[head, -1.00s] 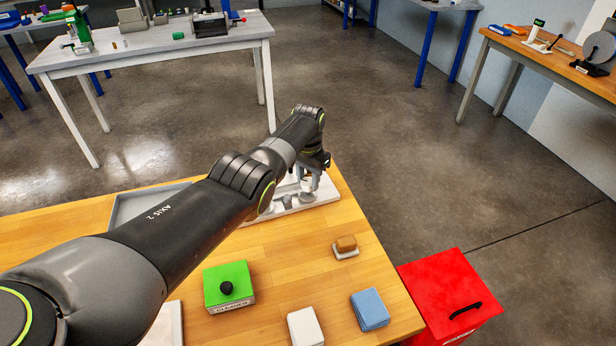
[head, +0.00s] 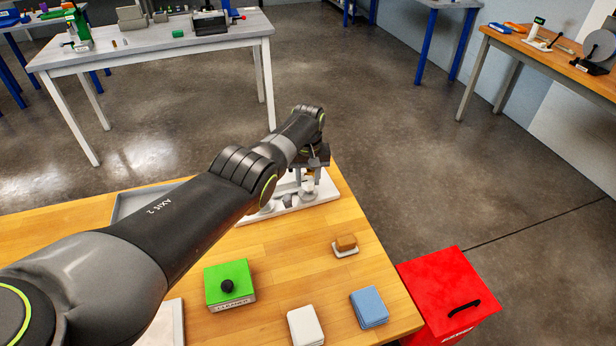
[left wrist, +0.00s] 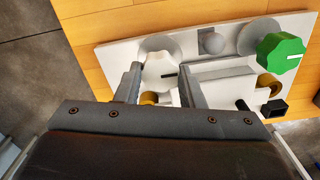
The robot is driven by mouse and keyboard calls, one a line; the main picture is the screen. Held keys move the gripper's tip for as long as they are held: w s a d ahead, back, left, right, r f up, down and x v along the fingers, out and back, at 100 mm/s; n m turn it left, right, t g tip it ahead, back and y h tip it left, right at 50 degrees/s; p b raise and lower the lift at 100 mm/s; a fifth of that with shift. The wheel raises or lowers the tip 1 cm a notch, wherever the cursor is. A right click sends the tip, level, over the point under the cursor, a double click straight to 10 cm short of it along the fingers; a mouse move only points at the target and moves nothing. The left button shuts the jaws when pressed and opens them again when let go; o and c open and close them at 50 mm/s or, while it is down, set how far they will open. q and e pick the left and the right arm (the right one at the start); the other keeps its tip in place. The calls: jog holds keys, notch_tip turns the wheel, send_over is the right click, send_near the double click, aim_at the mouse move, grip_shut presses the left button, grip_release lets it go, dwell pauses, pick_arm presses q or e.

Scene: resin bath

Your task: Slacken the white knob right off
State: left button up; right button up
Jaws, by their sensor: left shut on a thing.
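The white knob (left wrist: 160,74) is a lobed knob with a dark mark, on a white base plate (left wrist: 112,62) in the left wrist view. My left gripper (left wrist: 160,70) has one finger on each side of it and is shut on it. In the head view my left gripper (head: 311,172) is over the right end of the base plate (head: 328,190), and its arm hides much of the fixture. I cannot tell from these views how far the knob is unscrewed. My right gripper is not in view.
A green knob (left wrist: 280,52) and brass-coloured parts sit on the same plate. On the wooden table are a green box (head: 229,270), a brown block (head: 346,242), a white pad (head: 305,326) and a blue pad (head: 369,307). A red bin (head: 448,290) stands at right.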

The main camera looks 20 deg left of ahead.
aim_at(308, 180)
pick_arm(q)
jog(key=shift+w+r, duration=0.1)
dwell(0.4)
jog(key=o, duration=1)
jog(key=shift+r+p, duration=0.35)
jog(key=shift+r, duration=0.1)
notch_tip(308, 180, up, 5)
jog(key=shift+r+p, duration=0.15)
jog(key=shift+p, duration=0.75)
notch_tip(308, 180, up, 11)
jog(key=b, duration=0.2)
